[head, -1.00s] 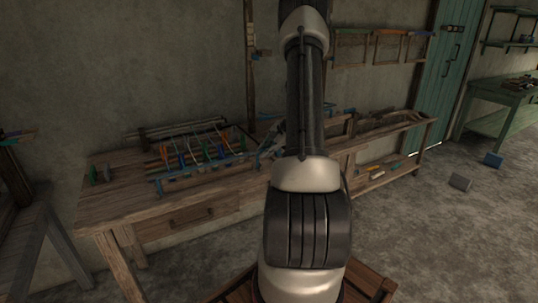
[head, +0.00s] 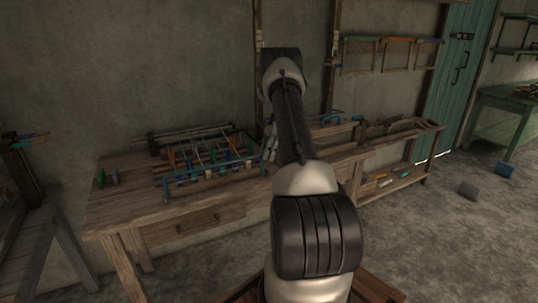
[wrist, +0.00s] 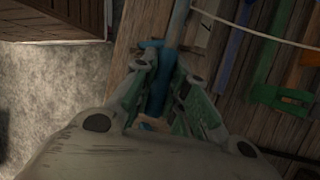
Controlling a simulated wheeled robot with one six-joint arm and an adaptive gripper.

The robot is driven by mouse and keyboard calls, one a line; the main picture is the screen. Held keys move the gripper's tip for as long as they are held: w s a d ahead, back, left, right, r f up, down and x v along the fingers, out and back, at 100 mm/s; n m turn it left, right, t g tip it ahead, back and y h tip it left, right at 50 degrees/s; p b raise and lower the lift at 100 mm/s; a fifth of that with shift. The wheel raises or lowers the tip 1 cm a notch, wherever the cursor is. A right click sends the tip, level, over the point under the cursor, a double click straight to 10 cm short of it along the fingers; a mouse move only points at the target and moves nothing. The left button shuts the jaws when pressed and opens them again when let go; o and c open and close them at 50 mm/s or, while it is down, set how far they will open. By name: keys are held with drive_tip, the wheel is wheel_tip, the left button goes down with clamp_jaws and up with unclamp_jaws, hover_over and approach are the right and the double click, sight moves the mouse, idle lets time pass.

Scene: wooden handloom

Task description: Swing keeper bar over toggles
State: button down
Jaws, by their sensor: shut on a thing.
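The blue keeper bar (head: 207,174) runs along the front of the toggle rack on the wooden bench. In the wrist view, a blue bar (wrist: 181,22) passes lengthwise between my fingers. My gripper (wrist: 166,72) is shut on this bar near a short cross-piece; its exact contact is partly shaded. In the head view my gripper (head: 269,143) is small, at the right end of the rack, partly hidden by my arm. Several coloured toggles (head: 205,155) stand tilted behind the bar. A green toggle part (wrist: 279,99) lies right of my fingers in the wrist view, apart from them.
The wooden bench (head: 135,205) has bare top at its front left, with small green and grey discs (head: 107,178) there. A lower trestle with tools (head: 385,178) stands right. A pale cord (wrist: 250,33) crosses the upper right of the wrist view.

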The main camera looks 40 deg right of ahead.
drive_tip(key=shift+w+a+f, duration=0.1)
drive_tip(key=shift+a+f, duration=0.1)
drive_tip(key=shift+a, duration=0.05)
drive_tip(key=c, duration=1.4)
unclamp_jaws()
drive_tip(key=shift+a, duration=0.1)
drive_tip(key=shift+d, duration=0.2)
drive_tip(key=shift+d+r, duration=0.1)
drive_tip(key=shift+r, duration=0.15)
drive_tip(key=v, duration=1.1)
drive_tip(key=shift+w+d+r, duration=0.1)
drive_tip(key=shift+w+r, duration=0.05)
drive_tip(key=shift+w, duration=0.15)
